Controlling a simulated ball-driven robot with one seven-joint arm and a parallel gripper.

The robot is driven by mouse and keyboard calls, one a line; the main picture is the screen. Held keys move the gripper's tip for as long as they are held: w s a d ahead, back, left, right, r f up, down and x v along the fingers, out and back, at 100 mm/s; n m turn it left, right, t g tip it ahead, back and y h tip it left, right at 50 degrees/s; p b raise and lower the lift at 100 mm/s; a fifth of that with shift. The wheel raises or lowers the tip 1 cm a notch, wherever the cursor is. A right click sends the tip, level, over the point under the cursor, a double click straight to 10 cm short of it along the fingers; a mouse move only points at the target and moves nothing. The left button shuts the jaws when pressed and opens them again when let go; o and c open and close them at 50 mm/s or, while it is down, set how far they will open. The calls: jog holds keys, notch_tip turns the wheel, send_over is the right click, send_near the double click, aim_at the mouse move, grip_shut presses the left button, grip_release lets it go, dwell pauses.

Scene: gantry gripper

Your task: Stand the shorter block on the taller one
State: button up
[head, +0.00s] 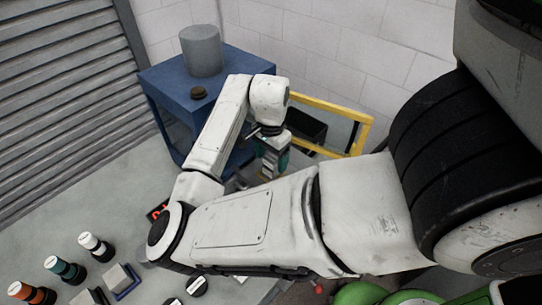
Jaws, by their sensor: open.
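My gripper (270,172) hangs at the end of my white arm near the centre, in front of the blue stand. It is open, pointing down; a teal part shows at it, but I cannot tell if this belongs to the gripper or to a thing behind it. I cannot make out a taller and a shorter block for certain. A grey block-like piece with a blue edge (119,276) and another with an orange edge (90,297) lie on the grey surface at lower left, away from the gripper. My arm hides much of the area below and around the gripper.
A blue stand (168,98) holds a grey cylinder (201,50) and a small dark round object (198,92). A yellow frame (330,108) stands right of the gripper. Several capped black cylinders, one with a white top (90,241), stand on the grey surface (75,190).

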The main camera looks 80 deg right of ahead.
notch_tip(320, 180, up, 11)
jog(key=shift+b, duration=0.4)
jog(key=shift+f, duration=0.15)
